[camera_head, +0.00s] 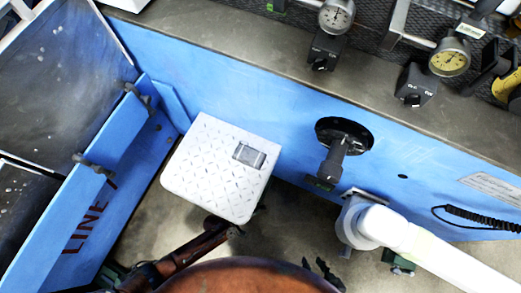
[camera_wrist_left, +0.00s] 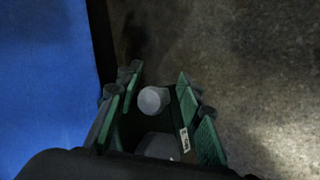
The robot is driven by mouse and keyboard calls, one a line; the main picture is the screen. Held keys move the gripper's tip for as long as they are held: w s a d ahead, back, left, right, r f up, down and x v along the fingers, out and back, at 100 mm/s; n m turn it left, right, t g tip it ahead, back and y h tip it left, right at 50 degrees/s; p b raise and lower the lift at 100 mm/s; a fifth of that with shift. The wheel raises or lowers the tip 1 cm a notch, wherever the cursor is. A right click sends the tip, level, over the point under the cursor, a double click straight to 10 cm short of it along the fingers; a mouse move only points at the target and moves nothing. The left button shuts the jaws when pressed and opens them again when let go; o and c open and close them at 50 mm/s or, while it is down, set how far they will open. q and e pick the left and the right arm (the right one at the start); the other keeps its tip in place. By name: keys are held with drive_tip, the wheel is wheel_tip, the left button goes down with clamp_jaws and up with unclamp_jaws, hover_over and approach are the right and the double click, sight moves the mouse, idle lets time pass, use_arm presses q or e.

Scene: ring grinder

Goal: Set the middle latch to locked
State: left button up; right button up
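In the left wrist view my left gripper (camera_wrist_left: 158,80) is open, its green-lined fingers apart. A pale grey round end (camera_wrist_left: 152,100) shows between them; I cannot tell whether they touch it. In the head view black latch-like handles stand on the blue panel marked LINE at the left, an upper one (camera_head: 138,95) and a lower one (camera_head: 90,163). A black handle on a round disc (camera_head: 345,140) sits on the long blue wall. I cannot tell which is the middle latch or read its setting.
A white textured plate (camera_head: 215,165) stands by the blue wall (camera_head: 240,80). A white jointed tube (camera_head: 430,252) comes in from the lower right. Dial gauges (camera_head: 337,16) and black boxes line the grey ledge (camera_head: 270,50). A brown rounded form (camera_head: 250,278) fills the bottom middle.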

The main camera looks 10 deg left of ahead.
use_arm(q)
drive_tip(key=shift+x, duration=0.95)
drive_tip(key=shift+r, duration=0.1)
drive_tip(key=shift+c, duration=0.4)
drive_tip(key=c, duration=0.8)
drive_tip(key=shift+w, duration=0.1)
clamp_jaws()
